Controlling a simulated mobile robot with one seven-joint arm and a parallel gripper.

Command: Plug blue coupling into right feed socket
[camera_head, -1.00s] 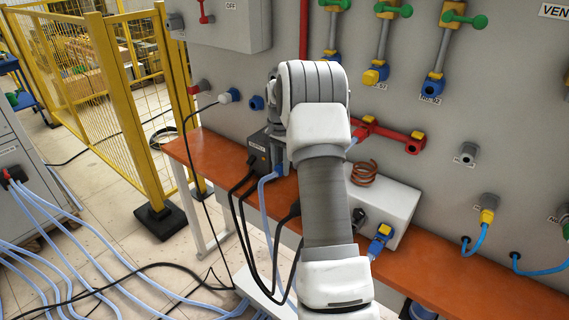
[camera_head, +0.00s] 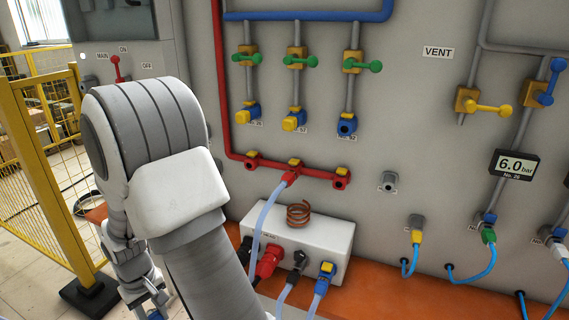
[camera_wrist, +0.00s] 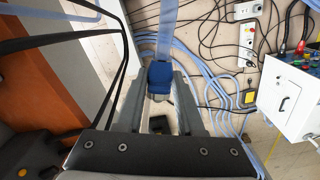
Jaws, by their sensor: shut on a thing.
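My gripper (camera_wrist: 160,92) is shut on the blue coupling (camera_wrist: 159,74), with a finger on each side of it; a pale blue hose runs from the coupling to the top of the wrist view. In the head view my gripper (camera_head: 150,298) is low at the left, partly hidden by my arm, well away from the wall sockets. Three feed outlets hang below the green-handled valves on the wall. The right feed socket (camera_head: 346,124) is blue and looks empty. The left (camera_head: 251,112) and middle (camera_head: 294,121) ones show yellow and blue.
A red pipe with several red sockets (camera_head: 341,178) runs below; a hose is plugged into its middle one. The white heater box (camera_head: 300,236) with a copper coil and plugged hoses stands on the orange bench (camera_head: 385,288). A yellow fence (camera_head: 52,150) is at left.

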